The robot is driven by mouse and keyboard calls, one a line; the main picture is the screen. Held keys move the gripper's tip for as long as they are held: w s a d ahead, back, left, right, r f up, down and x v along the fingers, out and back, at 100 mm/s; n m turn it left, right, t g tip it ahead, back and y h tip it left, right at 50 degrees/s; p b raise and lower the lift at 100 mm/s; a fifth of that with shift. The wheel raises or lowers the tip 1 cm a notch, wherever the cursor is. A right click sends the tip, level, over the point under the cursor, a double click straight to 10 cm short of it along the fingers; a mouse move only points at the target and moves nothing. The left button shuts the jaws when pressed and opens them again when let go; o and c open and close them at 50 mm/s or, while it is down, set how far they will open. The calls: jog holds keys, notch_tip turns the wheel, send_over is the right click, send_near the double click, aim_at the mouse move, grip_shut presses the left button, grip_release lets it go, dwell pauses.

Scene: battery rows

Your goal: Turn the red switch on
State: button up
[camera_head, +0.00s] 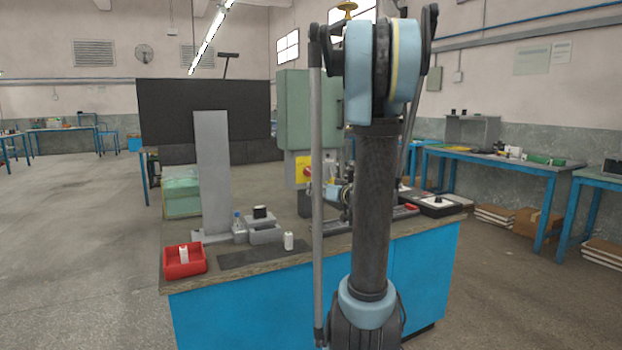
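A red switch (307,172) sits on a yellow plate (300,162) at the front of a pale box. The box is below a green cabinet (293,110), above the blue workbench. The switch is partly covered by a thin grey rod of my arm, and its exact position is too small to read. My gripper (331,189) appears just right of the switch, at about the same height. It is small and partly hidden by my arm, so I cannot tell whether it touches the switch or how its fingers stand.
The bench (265,310) holds a red bin (184,262) with a white item inside, a dark mat (250,260), a white bottle (289,241), grey bins (264,233) and a tall grey panel (213,175). A black tray (438,205) lies at right. Open floor lies left.

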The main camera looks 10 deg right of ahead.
jog(key=w+d+r+m+t+h, duration=0.1)
jog(key=w+d+t, duration=0.15)
jog(key=d, duration=0.25)
send_near(311, 174)
jog(key=x, duration=0.9)
jog(key=shift+w, duration=0.35)
jog(key=c, duration=1.1)
